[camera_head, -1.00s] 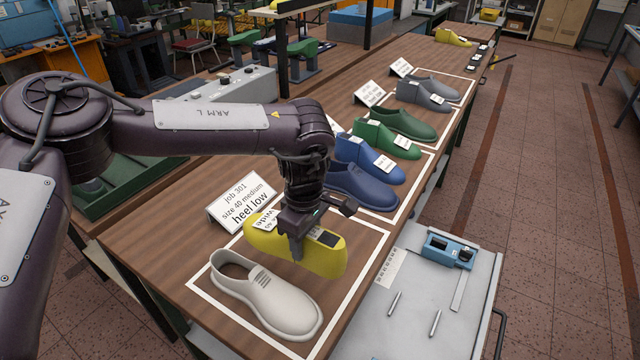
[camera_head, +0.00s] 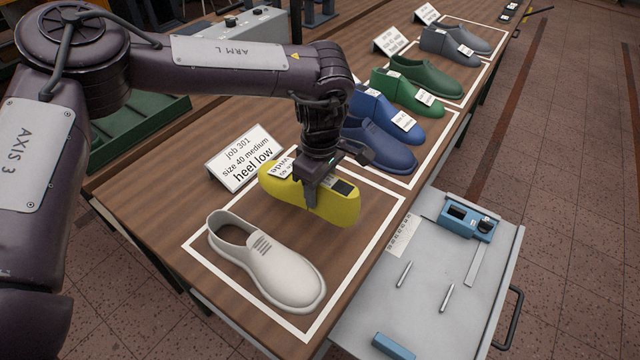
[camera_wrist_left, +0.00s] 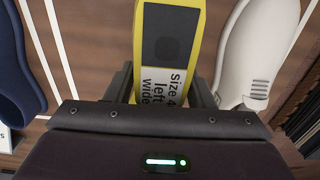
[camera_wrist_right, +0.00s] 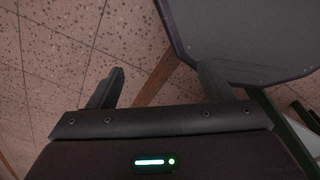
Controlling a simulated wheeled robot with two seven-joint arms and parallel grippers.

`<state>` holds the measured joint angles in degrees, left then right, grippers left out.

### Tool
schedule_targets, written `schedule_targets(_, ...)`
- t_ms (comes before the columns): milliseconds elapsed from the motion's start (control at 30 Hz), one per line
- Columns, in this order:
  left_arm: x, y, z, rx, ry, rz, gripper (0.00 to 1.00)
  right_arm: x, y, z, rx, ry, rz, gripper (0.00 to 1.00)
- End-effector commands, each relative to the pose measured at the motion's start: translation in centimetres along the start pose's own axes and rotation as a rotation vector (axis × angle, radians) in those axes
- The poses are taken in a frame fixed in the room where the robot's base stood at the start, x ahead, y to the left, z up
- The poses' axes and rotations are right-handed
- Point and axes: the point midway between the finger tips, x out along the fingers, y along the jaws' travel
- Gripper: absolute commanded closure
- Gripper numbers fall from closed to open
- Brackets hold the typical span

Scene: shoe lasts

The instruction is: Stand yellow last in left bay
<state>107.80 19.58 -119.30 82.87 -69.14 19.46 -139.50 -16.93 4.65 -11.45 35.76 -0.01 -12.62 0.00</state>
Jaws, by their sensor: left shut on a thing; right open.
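The yellow last (camera_head: 340,208) is in the nearest white-outlined bay (camera_head: 372,262), to the right of and behind a white shoe (camera_head: 265,262). My left gripper (camera_head: 318,195) comes down from above and is shut on it. In the left wrist view the yellow last (camera_wrist_left: 139,55) lies between the fingers, with a dark patch and a label reading "left wide". The last is level lengthwise; I cannot tell whether its underside touches the table. My right gripper (camera_wrist_right: 160,75) is open and empty, over the floor and a dark grey surface.
A card (camera_head: 245,157) reading "job 301, size 40 medium, heel low" stands behind the bay. Blue (camera_head: 375,148), green (camera_head: 433,79) and grey shoes with lasts fill bays farther along. A grey tray (camera_head: 400,325) with tools adjoins the table's right edge.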

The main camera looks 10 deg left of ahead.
Motion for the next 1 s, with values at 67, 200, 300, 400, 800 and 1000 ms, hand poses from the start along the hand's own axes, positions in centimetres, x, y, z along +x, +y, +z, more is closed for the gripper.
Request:
schedule_targets(67, 0.4, 0.1, 0.1, 0.0, 0.0, 0.001, 0.94, 0.2, 0.1, -0.9, 0.0, 0.015, 0.002, 0.26)
schedule_targets(200, 1.2, 0.1, 0.1, -0.002, 0.0, -0.001, 0.94, 0.6, 0.1, -0.7, 0.0, 0.012, 0.001, 0.26)
schedule_targets(300, 1.8, 0.1, 0.1, -0.003, 0.001, -0.002, 0.94, 0.9, 0.0, 0.0, 0.0, 0.002, 0.0, 0.26)
schedule_targets(400, 2.5, 0.1, 0.2, -0.004, 0.002, -0.003, 0.94, 1.2, -0.1, 0.8, 0.0, -0.008, -0.001, 0.26)
schedule_targets(800, 5.1, 0.1, 0.3, -0.008, 0.004, -0.008, 0.94, 2.5, -0.2, 1.3, 0.0, -0.014, -0.002, 0.26)
schedule_targets(1000, 5.9, 0.1, 0.3, -0.009, 0.004, -0.01, 0.94, 2.9, -0.2, 0.9, 0.0, -0.01, -0.002, 0.26)
